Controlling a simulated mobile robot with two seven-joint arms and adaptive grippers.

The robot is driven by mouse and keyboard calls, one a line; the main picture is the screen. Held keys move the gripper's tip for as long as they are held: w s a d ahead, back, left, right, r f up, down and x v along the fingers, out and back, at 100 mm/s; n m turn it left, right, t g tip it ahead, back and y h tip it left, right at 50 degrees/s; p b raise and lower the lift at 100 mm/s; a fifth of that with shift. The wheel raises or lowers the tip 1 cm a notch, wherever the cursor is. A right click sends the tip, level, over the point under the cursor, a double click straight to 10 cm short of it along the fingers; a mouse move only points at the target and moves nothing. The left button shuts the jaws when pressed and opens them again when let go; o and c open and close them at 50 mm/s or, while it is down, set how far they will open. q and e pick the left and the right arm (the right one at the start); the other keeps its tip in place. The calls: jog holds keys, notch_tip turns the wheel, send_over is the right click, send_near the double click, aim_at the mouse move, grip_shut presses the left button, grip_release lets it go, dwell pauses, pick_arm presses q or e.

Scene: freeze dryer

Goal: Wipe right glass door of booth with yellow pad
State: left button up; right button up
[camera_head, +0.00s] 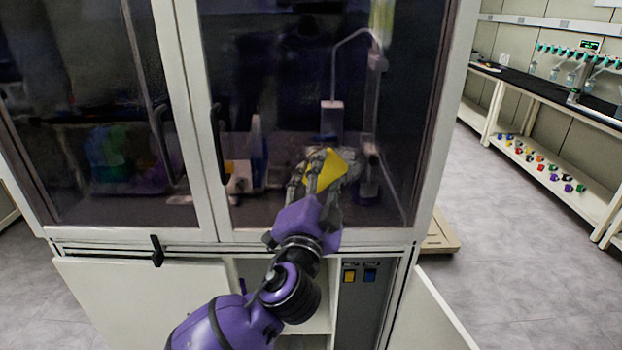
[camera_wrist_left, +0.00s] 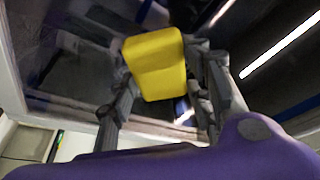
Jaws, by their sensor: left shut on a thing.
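The booth has a right glass door (camera_head: 275,75) with a white frame and a dark handle on its left side; it looks closed. My left gripper (camera_head: 325,165) is in front of the lower right part of this door. It is shut on the yellow pad (camera_head: 329,172). In the left wrist view the yellow pad (camera_wrist_left: 156,64) sits between the two fingers of my left gripper (camera_wrist_left: 158,75), with dark glass beyond it. I cannot tell whether the pad touches the glass. My right gripper is not in view.
The left glass door (camera_head: 85,60) is beside it. Below, cabinet doors hang open, with one panel (camera_head: 430,315) jutting out at the right. A side bench (camera_head: 560,85) with glassware and a shelf of coloured items stands at the far right.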

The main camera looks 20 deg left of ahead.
aim_at(344, 174)
pick_arm(q)
jog(key=shift+w+d, duration=0.3)
jog(key=shift+d, duration=0.55)
jog(key=shift+w+d, duration=0.2)
jog(key=shift+d, duration=0.4)
jog(key=shift+w+d, duration=0.15)
jog(key=shift+d, duration=0.4)
jog(key=shift+w+d, duration=0.3)
jog(key=shift+d, duration=0.7)
jog(key=shift+w+d, duration=0.25)
jog(key=shift+d, duration=0.7)
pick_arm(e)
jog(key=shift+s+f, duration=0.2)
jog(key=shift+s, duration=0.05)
pick_arm(q)
jog(key=shift+a, duration=0.1)
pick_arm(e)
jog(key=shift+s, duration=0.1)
